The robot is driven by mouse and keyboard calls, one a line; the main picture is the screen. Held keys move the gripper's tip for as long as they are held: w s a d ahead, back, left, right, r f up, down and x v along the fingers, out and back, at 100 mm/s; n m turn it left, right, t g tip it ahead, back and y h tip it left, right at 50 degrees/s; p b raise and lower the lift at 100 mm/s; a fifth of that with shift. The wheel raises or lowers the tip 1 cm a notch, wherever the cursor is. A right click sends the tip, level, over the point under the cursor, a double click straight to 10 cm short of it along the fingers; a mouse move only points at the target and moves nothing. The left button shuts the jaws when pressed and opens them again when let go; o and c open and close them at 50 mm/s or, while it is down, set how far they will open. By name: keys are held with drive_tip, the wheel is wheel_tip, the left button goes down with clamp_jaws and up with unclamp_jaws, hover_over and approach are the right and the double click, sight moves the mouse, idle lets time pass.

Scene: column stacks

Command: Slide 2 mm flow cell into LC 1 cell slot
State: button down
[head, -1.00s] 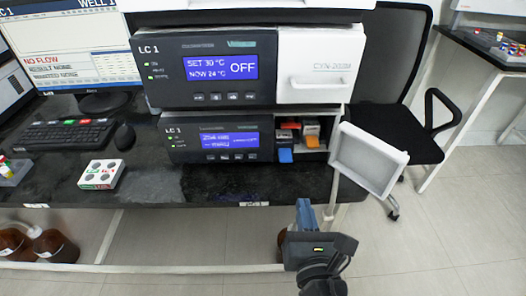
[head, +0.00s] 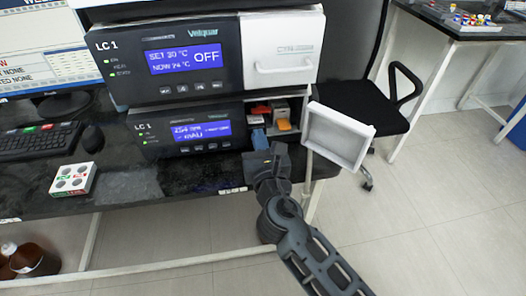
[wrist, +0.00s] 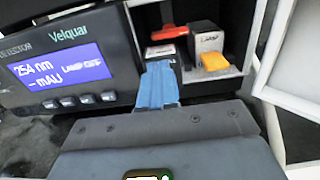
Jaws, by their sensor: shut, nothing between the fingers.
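The lower LC 1 unit (head: 190,132) has an open bay (wrist: 232,78) at its right end. Inside stand a grey block with an orange tab (wrist: 213,62), a white-labelled block (wrist: 160,52) to its left, and a red piece (wrist: 168,32) behind. I cannot read which is the 2 mm flow cell. My gripper (wrist: 158,72) has blue fingers, shut together and empty. It points into the bay's left part, with its tips just in front of the white-labelled block. Whether they touch is unclear. The blue tab seen there earlier is hidden or blends with my fingers.
The bay's white door (head: 338,137) hangs open just right of my gripper. The upper LC 1 unit (head: 200,62) sits directly above. A white box with round spots (head: 73,179) lies on the dark bench (head: 150,188). A black chair (head: 350,115) stands behind the door.

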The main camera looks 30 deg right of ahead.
sight(255, 120)
drive_tip(key=shift+w+d, duration=0.25)
drive_tip(key=shift+w, duration=0.4)
drive_tip(key=x, duration=0.5)
drive_tip(key=shift+p, duration=0.35)
